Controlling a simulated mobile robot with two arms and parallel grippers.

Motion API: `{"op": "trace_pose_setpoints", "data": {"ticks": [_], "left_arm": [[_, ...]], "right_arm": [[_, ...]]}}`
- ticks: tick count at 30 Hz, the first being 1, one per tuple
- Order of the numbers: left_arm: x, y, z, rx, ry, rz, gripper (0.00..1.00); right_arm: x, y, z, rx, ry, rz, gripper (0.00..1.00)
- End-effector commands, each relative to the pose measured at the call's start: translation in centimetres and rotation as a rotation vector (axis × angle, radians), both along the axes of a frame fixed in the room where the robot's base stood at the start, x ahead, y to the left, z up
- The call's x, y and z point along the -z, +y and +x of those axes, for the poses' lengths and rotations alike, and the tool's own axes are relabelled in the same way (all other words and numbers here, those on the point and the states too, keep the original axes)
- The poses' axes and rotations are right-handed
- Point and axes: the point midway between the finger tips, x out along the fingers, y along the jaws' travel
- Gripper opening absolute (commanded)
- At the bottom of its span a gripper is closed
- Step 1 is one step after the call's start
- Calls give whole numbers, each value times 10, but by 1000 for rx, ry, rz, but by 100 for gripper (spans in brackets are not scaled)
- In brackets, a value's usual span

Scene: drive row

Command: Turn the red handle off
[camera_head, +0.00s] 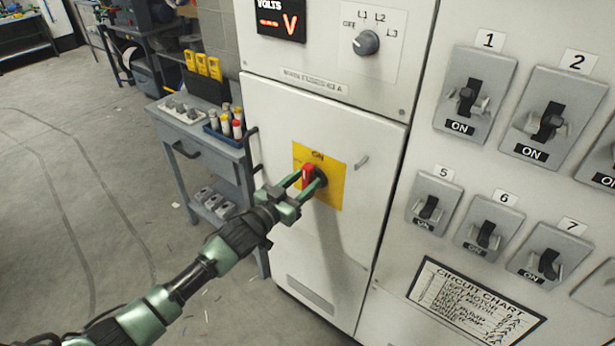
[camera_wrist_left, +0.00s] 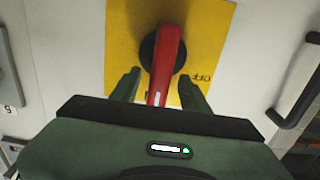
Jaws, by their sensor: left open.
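The red handle (camera_head: 308,176) is a rotary lever on a black round base, set on a yellow plate (camera_head: 330,190) on the white cabinet door. The handle points up toward the word ON in the head view. In the left wrist view the red handle (camera_wrist_left: 166,62) runs down between the fingers, and the plate's OFF mark (camera_wrist_left: 201,77) lies to its right. My left gripper (camera_head: 306,183) is open, with one finger on each side of the handle. Gaps show between fingers and handle in the wrist view. My right gripper is not in view.
A black door pull (camera_head: 252,150) is on the cabinet's left edge. A grey workbench (camera_head: 190,125) with bottles and yellow meters stands left of the cabinet. Numbered breaker switches (camera_head: 467,98) cover the panel on the right. The floor at left is mostly clear.

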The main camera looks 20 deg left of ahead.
Motion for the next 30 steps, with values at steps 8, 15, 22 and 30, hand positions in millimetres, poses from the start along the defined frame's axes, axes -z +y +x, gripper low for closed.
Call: {"op": "trace_pose_setpoints", "data": {"ticks": [8,15,22,30], "left_arm": [[0,-5,13,1,1,1,45],[1,-5,12,0,1,0,26],[1,-5,12,0,2,1,0],[2,-5,12,0,5,2,0]], "right_arm": [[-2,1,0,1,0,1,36],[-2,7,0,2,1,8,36],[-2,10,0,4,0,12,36],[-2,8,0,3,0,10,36]]}}
